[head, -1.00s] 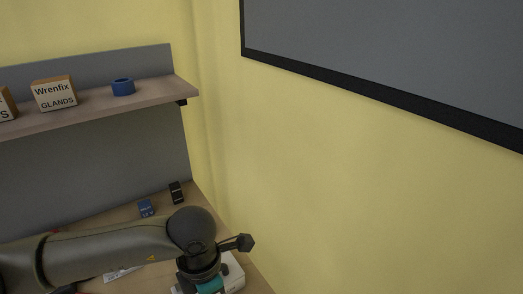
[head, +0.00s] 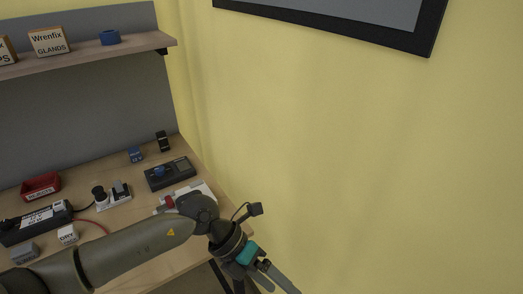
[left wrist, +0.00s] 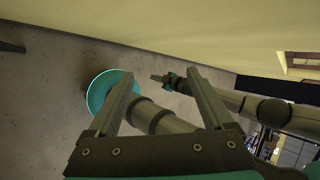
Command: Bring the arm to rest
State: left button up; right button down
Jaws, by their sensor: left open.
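My left arm (head: 130,252) comes in from the left in the head view and reaches over the right end of the workbench. Its gripper (head: 278,283) hangs past the bench's right edge, near the yellow wall, pointing down and right. In the left wrist view the left gripper (left wrist: 162,76) has its two fingers wide apart with nothing between them. Beyond them are the floor and dark and teal parts of my own body. My other arm (left wrist: 235,102) shows there too, with its small gripper end (left wrist: 159,78) too far off to read.
A shelf (head: 85,53) above carries boxes and a blue roll (head: 109,37). The wall (head: 330,150) right of the gripper is bare.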

pick_arm(q)
jog(key=w+d+f+n+t+h+b, duration=0.2)
jog(key=w+f+n+t+h+b, duration=0.45)
jog(key=n, duration=0.85)
jog(key=a+f+n+t+y+b, duration=0.1)
jog(key=a+f+n+t+y, duration=0.15)
jog(key=a+f+n, duration=0.4)
jog(key=w+a+f+n+t+y, duration=0.1)
jog(key=a+f+n+t+y, duration=0.15)
jog(key=f, duration=0.65)
jog(key=a+f+n+t+y+b, duration=0.1)
jog(key=a+f+n+t+y, duration=0.15)
jog(key=a+f+n, duration=0.35)
jog(key=s+a+f+n+g+y+b, duration=0.1)
jog(key=s+a+f+n+g+y, duration=0.3)
jog(key=s+f, duration=0.9)
jog(key=s+a+f+n+g+y, duration=0.1)
jog(key=s+f+n+g, duration=0.1)
jog(key=s, duration=0.5)
jog(key=s+a+f+n+g+y+b, duration=0.1)
jog(key=s+a+f+n+g, duration=0.1)
jog(key=s+f, duration=0.3)
jog(key=s+a+f+n+g+y+b, duration=0.1)
jog(key=s+f+n, duration=0.1)
jog(key=s, duration=0.9)
jog(key=shift+s+a+f+g, duration=0.25)
jog(key=shift+f+g, duration=0.15)
jog(key=shift+f, duration=0.4)
jog(key=shift+w, duration=0.15)
